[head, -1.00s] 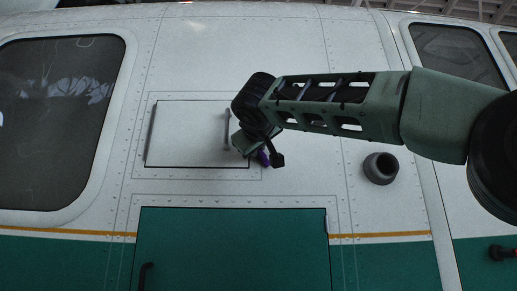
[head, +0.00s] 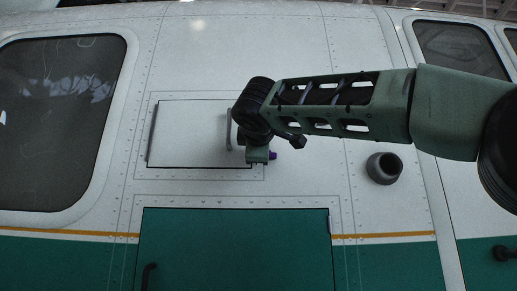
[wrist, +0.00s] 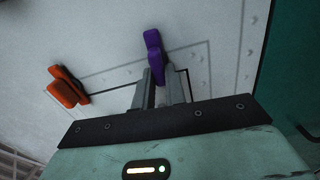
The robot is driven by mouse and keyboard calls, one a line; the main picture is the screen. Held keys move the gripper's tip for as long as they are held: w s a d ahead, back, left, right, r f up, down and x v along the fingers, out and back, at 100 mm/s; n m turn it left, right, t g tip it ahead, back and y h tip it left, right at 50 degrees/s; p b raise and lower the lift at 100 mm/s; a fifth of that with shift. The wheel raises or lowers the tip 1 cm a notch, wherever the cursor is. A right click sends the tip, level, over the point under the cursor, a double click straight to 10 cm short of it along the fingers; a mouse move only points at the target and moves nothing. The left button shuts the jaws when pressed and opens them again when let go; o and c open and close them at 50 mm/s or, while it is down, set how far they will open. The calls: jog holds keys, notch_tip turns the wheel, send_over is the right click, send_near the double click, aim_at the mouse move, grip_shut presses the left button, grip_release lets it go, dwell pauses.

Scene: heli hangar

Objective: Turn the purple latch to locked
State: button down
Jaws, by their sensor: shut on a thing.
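The purple latch (wrist: 153,48) is on the white fuselage skin by the corner of a rectangular panel outline. In the wrist view, my gripper (wrist: 160,88) is shut on the purple latch, with its two grey fingers on either side of the latch's lower part. The latch's upper end sticks out beyond the fingertips. The white hatch panel (head: 190,135) is to the left of my gripper.
An orange-red latch (wrist: 66,87) is left of the purple one in the wrist view. A grey bar (head: 228,130) is at the hatch panel's right edge. A dark round port (head: 384,168) protrudes right of my gripper. A green door (head: 235,245) is below.

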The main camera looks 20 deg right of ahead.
jog(key=shift+f+n, duration=0.1)
jog(key=shift+n, duration=0.4)
jog(key=c, duration=1.4)
grip_release()
jog(key=shift+c, duration=0.2)
jog(key=b+v, duration=0.5)
jog(key=v, duration=1.2)
jog(key=shift+s, duration=0.2)
jog(key=shift+a, duration=0.15)
jog(key=w+a+f+n+g+y, duration=0.1)
jog(key=a+f+g+y, duration=0.25)
jog(key=f, duration=1.25)
jog(key=w+a+f+n+g+y, duration=0.15)
jog(key=a+f+g, duration=0.3)
jog(key=f, duration=1.15)
jog(key=s+d+f+m+g, duration=0.2)
jog(key=s+f, duration=0.4)
jog(key=f, duration=0.5)
jog(key=s+d+f+m+g, duration=0.3)
jog(key=s+f, duration=0.4)
jog(key=f, duration=0.4)
jog(key=s+d+f+m+g+y+b, duration=0.1)
jog(key=s+d+f+m+g, duration=0.2)
jog(key=s+f, duration=0.4)
notch_tip(320, 180, down, 4)
jog(key=shift+f+m+g, duration=0.1)
jog(key=shift+m+g, duration=0.5)
jog(key=shift+m, duration=0.05)
